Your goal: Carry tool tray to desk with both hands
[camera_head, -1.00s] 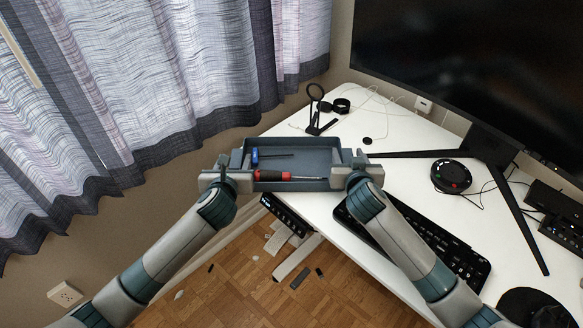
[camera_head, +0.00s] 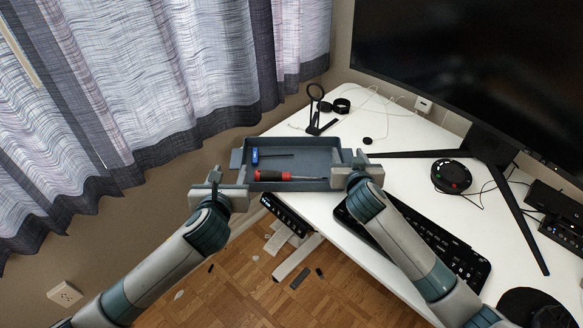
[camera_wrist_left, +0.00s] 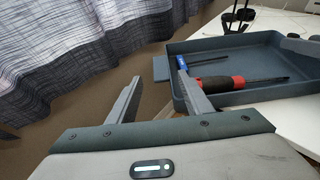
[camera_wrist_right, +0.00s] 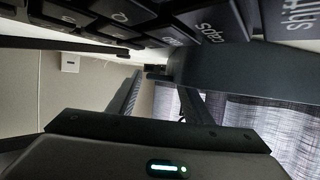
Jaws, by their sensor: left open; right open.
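The blue-grey tool tray (camera_head: 310,144) lies at the left corner of the white desk (camera_head: 400,130) and looks level; its underside contact is hidden. Inside are a red-and-black screwdriver (camera_head: 272,176) and a blue-handled tool (camera_head: 255,157). My left gripper (camera_head: 217,187) is open and empty, apart from the tray's left end, lower and to the left. The left wrist view shows its spread fingers (camera_wrist_left: 160,95) with the tray's left handle (camera_wrist_left: 161,68) just beyond them. My right gripper (camera_head: 352,168) is open at the tray's right end; whether it touches the handle I cannot tell.
A black keyboard (camera_head: 430,240) lies close to my right forearm and fills the top of the right wrist view (camera_wrist_right: 110,20). A monitor (camera_head: 470,60), a stand (camera_head: 316,110) and a round black device (camera_head: 451,176) are farther back. A curtain (camera_head: 140,90) hangs left.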

